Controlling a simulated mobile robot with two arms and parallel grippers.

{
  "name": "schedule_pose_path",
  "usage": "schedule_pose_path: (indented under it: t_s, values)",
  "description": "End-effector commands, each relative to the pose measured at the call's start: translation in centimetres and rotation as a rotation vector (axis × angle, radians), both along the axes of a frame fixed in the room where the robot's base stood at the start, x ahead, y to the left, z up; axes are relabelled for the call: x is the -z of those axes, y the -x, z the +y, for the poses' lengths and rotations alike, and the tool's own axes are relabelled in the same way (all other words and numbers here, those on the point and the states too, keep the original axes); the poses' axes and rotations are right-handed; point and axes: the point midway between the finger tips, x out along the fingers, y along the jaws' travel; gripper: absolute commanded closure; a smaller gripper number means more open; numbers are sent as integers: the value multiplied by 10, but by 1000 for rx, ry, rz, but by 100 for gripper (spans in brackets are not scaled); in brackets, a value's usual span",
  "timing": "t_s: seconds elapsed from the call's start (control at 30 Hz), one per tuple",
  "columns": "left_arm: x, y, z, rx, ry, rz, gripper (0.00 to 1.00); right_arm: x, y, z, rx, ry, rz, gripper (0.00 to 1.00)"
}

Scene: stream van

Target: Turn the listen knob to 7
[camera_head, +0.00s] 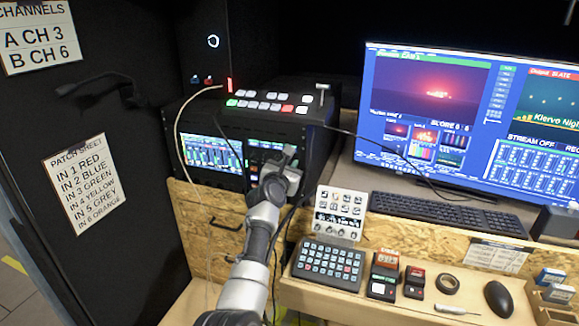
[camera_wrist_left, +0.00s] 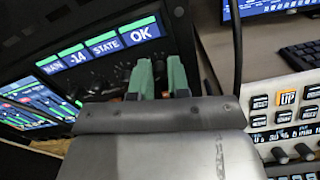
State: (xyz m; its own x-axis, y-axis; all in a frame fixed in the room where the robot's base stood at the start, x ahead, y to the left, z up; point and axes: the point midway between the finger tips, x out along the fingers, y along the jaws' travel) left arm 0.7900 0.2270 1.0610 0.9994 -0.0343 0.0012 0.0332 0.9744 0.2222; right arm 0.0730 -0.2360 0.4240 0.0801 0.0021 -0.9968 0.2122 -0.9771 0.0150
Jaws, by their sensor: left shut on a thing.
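My left gripper (camera_head: 279,169) reaches up to the front of the dark rack unit (camera_head: 316,146), at the panel right of the level-meter screen. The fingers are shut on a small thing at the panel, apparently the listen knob. My right gripper is not in view.
A switcher with lit buttons (camera_head: 268,104) tops the rack. A small white control panel (camera_head: 339,214) and a dark button pad (camera_head: 329,264) stand just right of my arm. A keyboard (camera_head: 447,212) and large monitor (camera_head: 478,120) are farther right. Thin cables hang near the rack.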

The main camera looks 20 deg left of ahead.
Motion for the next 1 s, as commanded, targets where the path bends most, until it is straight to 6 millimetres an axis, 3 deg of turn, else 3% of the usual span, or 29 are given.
schedule_pose_path:
  t_s: [0.47, 1.0]
  values:
    - [0, 0, 0, 0, -77, -2, 100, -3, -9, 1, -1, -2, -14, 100]
    - [0, 0, 1, -2, -538, -18, 100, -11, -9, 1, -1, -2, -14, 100]
